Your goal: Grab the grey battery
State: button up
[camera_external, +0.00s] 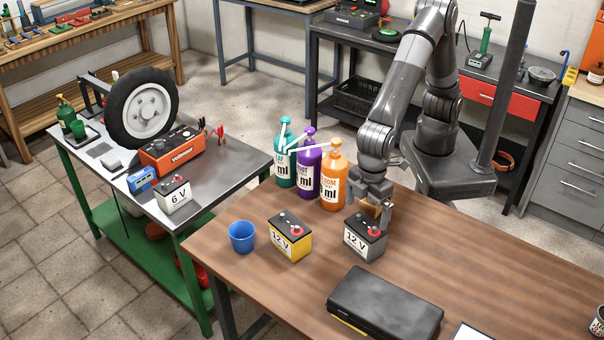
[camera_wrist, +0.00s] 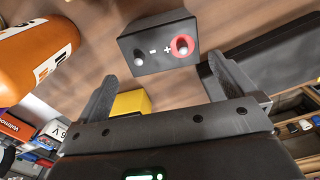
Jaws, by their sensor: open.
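The grey battery (camera_external: 364,240) stands upright on the wooden table, with a dark top, a white "12 V" label and a red terminal. Its dark top (camera_wrist: 157,42) with minus and plus marks fills the upper middle of the wrist view. My gripper (camera_external: 376,208) is just behind the battery in the external view, low over the table. In the wrist view my gripper (camera_wrist: 163,72) is open and empty, with the battery ahead of its two spread fingers, not between them.
A yellow battery (camera_external: 289,241) and a blue cup (camera_external: 242,237) stand to the left. Orange (camera_external: 333,183), purple (camera_external: 306,170) and teal (camera_external: 285,165) bottles stand behind. A black case (camera_external: 385,306) lies in front. A 6 V battery (camera_external: 174,197) is on the green table.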

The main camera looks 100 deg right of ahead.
aim_at(366, 225)
jog(key=f, duration=0.7)
jog(key=shift+s+f, duration=0.2)
jog(key=shift+f, duration=0.1)
jog(key=shift+c, duration=0.2)
jog(key=shift+r, duration=0.1)
jog(key=c, duration=1.3)
